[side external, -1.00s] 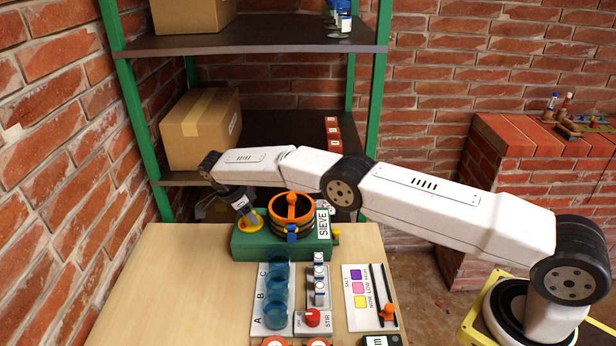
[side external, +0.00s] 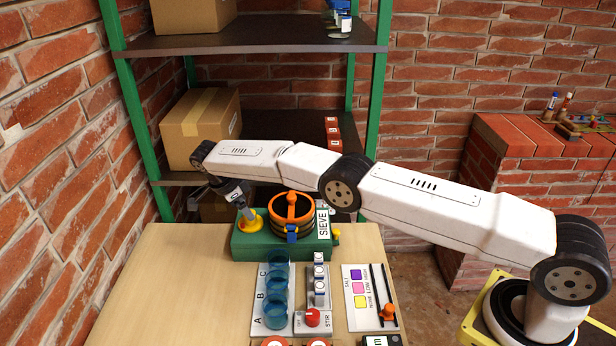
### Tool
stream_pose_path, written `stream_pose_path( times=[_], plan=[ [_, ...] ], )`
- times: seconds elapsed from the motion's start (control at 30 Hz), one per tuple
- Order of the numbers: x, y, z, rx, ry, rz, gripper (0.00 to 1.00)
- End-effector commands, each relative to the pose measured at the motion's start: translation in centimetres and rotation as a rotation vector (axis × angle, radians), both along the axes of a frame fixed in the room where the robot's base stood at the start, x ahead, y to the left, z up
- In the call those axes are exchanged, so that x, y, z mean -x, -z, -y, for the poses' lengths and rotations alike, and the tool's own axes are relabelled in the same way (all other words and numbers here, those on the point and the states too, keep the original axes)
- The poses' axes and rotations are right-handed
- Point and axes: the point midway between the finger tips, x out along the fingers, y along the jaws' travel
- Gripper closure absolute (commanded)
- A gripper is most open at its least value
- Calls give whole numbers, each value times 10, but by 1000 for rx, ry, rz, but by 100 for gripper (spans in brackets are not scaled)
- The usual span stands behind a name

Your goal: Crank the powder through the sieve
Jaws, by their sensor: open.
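The sieve (side external: 291,222) is a dark round drum with an orange rim and an orange bar across its top. It sits on a green base (side external: 268,247) with a white SIEVE label (side external: 323,223). The powder is not visible inside the drum.
In front are blue clear cups (side external: 276,290) on a plate marked A, B, C, a STIR panel with a red knob (side external: 312,317), and a salt chart (side external: 358,290) with a slider (side external: 388,312). A shelf with a cardboard box (side external: 201,130) stands behind. The table's left side is bare.

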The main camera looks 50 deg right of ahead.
Motion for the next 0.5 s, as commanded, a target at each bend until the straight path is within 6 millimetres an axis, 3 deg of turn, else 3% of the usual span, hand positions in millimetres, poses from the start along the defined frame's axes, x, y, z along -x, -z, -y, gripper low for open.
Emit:
stream_pose_path(
  times=[0.5],
  plan=[
    [-2,-51,-7,-1,-1,0,16]
  ],
)
